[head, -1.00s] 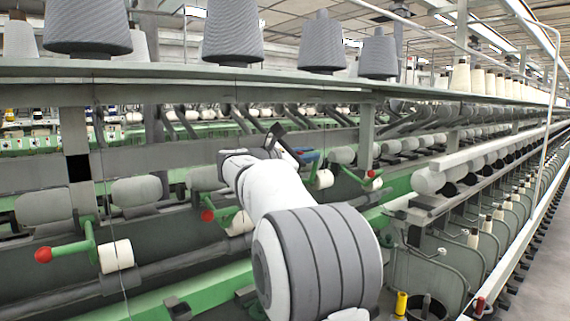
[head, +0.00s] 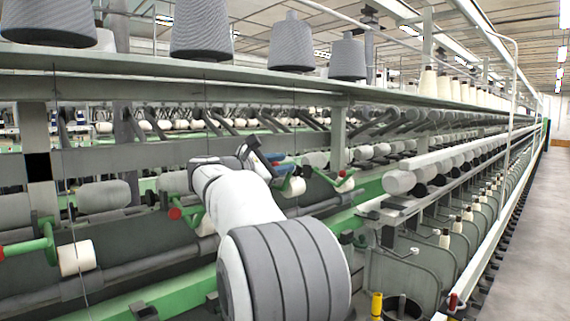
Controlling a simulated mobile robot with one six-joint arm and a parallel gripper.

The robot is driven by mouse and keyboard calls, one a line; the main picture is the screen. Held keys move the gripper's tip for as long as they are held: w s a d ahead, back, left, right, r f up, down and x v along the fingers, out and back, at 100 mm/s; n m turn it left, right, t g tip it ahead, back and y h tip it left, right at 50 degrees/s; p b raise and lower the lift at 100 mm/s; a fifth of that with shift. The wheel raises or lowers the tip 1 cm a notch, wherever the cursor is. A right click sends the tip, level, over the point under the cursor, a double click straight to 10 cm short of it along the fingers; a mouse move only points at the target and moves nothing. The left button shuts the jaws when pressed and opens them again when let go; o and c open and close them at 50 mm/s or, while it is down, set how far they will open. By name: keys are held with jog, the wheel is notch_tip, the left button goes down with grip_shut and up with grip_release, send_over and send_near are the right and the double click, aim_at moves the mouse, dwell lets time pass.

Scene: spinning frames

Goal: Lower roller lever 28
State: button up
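Several green roller levers with red knobs line the spinning frame in the head view. One lever (head: 40,246) is at the far left, beside a white roller (head: 76,257). Another lever with a red knob (head: 175,213) is just left of my arm. A further lever with a red knob (head: 342,174) is right of my arm. I cannot read any number, so I cannot tell which is lever 28. My gripper (head: 254,152) is at the far end of my white and grey arm, close to a blue part and a white roller (head: 292,186). Its fingers are small and partly hidden.
A long shelf (head: 200,76) with grey cones (head: 200,28) runs above the levers. A rail of grey rollers (head: 400,182) and a row of bobbins run along the right. The floor aisle (head: 530,215) at the far right is clear.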

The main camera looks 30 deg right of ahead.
jog(key=shift+o, duration=0.6)
jog(key=shift+s, duration=0.1)
jog(key=s+a+b, duration=0.1)
jog(key=a, duration=0.6)
jog(key=shift+a, duration=0.35)
jog(key=shift+s, duration=0.1)
